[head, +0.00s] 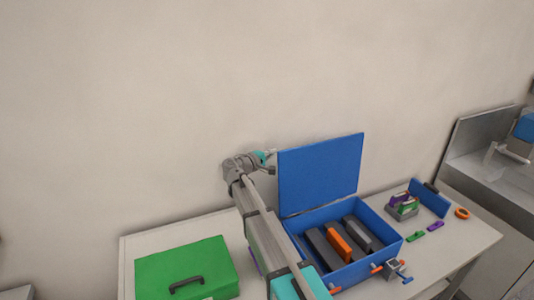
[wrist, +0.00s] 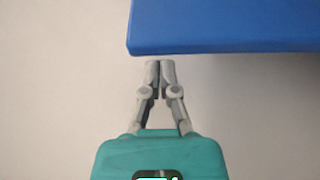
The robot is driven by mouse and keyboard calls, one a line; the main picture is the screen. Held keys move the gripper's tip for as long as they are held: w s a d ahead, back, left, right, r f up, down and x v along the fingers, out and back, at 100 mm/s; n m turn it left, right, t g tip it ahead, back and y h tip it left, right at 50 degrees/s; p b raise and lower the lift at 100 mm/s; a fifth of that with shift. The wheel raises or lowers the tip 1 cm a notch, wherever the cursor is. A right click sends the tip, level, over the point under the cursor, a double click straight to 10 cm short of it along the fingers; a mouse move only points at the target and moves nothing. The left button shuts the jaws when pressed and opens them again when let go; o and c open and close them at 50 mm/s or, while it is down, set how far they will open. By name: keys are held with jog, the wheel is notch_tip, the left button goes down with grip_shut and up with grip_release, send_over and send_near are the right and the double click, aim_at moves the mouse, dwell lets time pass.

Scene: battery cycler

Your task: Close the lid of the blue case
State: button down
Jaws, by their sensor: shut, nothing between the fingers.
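The blue case (head: 372,250) stands open on the table, with dark bars and an orange bar inside. Its blue lid (head: 320,172) stands up at the back, near upright. My gripper (head: 272,153) is at the lid's upper left corner, close to the wall. In the wrist view my gripper (wrist: 160,64) is shut with its fingertips together and nothing between them. The lid (wrist: 230,28) shows there just past the fingertips, with a small gap in the picture. I cannot tell whether they touch.
A closed green case (head: 188,262) with a dark handle is left of my arm. Right of the blue case are small purple pieces (head: 436,226), an orange ring (head: 462,213), a small grey holder (head: 402,209) and a blue panel (head: 428,198). The wall is close behind.

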jog(key=shift+s+d+r, duration=0.1)
jog(key=shift+s+d, duration=0.2)
jog(key=shift+s, duration=0.55)
jog(key=shift+d, duration=0.1)
